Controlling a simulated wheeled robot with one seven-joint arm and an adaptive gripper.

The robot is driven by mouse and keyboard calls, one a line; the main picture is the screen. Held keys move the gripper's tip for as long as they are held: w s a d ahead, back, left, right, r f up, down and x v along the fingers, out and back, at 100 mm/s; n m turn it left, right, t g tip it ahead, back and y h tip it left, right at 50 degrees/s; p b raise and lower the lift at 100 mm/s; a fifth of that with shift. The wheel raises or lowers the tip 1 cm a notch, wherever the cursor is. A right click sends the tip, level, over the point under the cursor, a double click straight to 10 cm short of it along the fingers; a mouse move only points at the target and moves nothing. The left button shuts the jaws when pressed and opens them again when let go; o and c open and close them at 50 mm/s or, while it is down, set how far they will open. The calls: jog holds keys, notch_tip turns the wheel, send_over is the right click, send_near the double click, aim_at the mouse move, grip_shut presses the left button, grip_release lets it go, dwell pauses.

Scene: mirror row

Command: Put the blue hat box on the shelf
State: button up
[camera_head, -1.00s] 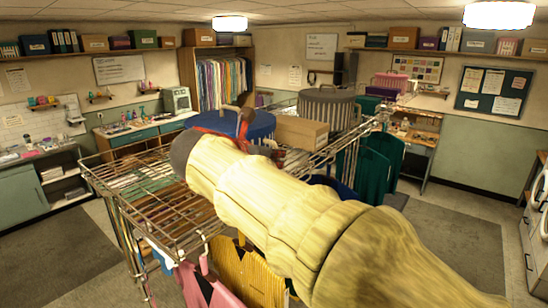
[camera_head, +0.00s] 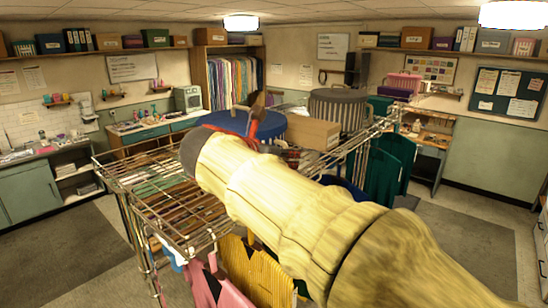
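The blue hat box (camera_head: 272,124), a round box with a blue lid, shows behind the end of my arm on the upper wire rack. My arm, in a ribbed cream-yellow sleeve, reaches over the rack and hides the box's near side. My gripper (camera_head: 249,121) shows only in part, as red and brown pieces in front of the blue lid. I cannot tell whether it touches the box or whether its fingers are open. The wire rack shelf (camera_head: 165,205) has bare wires at its left, near end.
A tan carton (camera_head: 312,133) stands just right of the blue box, with a grey striped round box (camera_head: 338,108) behind it. Green garments (camera_head: 385,165), a yellow one (camera_head: 255,275) and a pink one (camera_head: 212,288) hang below the rack. Open floor (camera_head: 60,245) lies left.

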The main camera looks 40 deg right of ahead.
jog(key=b+v, duration=0.1)
jog(key=v, duration=1)
jog(key=shift+a+r, duration=0.2)
jog(key=shift+s, duration=0.1)
